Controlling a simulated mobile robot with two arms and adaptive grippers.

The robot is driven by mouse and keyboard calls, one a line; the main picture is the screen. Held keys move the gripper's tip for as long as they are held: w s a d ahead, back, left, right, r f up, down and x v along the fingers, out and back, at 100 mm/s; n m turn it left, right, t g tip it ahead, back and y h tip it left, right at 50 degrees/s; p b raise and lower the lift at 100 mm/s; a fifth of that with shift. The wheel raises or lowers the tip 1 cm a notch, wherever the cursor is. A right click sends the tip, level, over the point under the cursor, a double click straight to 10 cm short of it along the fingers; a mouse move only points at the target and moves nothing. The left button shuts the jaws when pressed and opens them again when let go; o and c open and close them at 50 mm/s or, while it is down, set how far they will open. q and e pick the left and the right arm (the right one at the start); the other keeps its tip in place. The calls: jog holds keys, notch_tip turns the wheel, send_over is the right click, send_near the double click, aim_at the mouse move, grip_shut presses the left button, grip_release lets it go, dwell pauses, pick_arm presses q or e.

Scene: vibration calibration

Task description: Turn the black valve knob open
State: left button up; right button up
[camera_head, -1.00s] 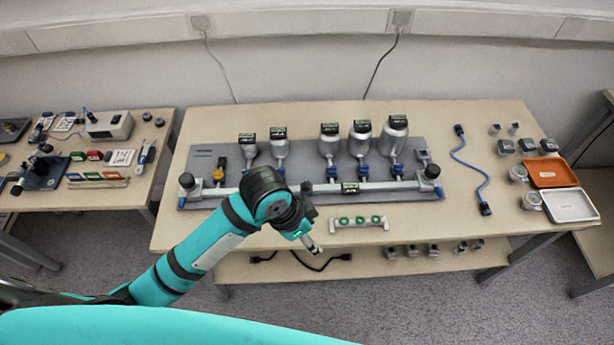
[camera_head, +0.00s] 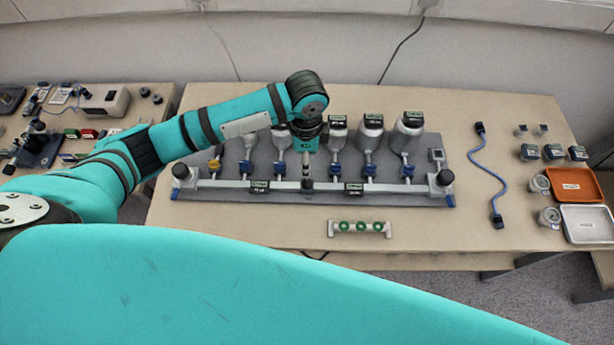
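A grey board (camera_head: 410,196) on the middle table bears a long light pipe (camera_head: 400,188). A small black knob-like part (camera_head: 307,185) sits at the pipe's middle. Larger black round knobs stand at the left end (camera_head: 180,171) and right end (camera_head: 445,178). The frames do not settle which one is the valve knob. My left gripper (camera_head: 307,176) points down just above the middle part; whether it touches is unclear. Its fingers look narrow from here, so its opening is not clear. My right gripper is out of view.
Several silver vessels, such as one at right (camera_head: 406,133), stand behind the pipe with blue valves (camera_head: 369,170). A white rack (camera_head: 359,228) with green rings lies in front. A blue cable (camera_head: 487,178), orange tray (camera_head: 576,184) and white tray (camera_head: 588,222) are at right.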

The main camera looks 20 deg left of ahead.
aim_at(307, 181)
pick_arm(q)
jog(key=f, duration=1)
jog(key=shift+w+f+p, duration=0.2)
jog(key=shift+w+p, duration=0.1)
jog(key=shift+p, duration=0.1)
jog(key=shift+f, duration=0.8)
jog(key=c, duration=0.7)
grip_shut()
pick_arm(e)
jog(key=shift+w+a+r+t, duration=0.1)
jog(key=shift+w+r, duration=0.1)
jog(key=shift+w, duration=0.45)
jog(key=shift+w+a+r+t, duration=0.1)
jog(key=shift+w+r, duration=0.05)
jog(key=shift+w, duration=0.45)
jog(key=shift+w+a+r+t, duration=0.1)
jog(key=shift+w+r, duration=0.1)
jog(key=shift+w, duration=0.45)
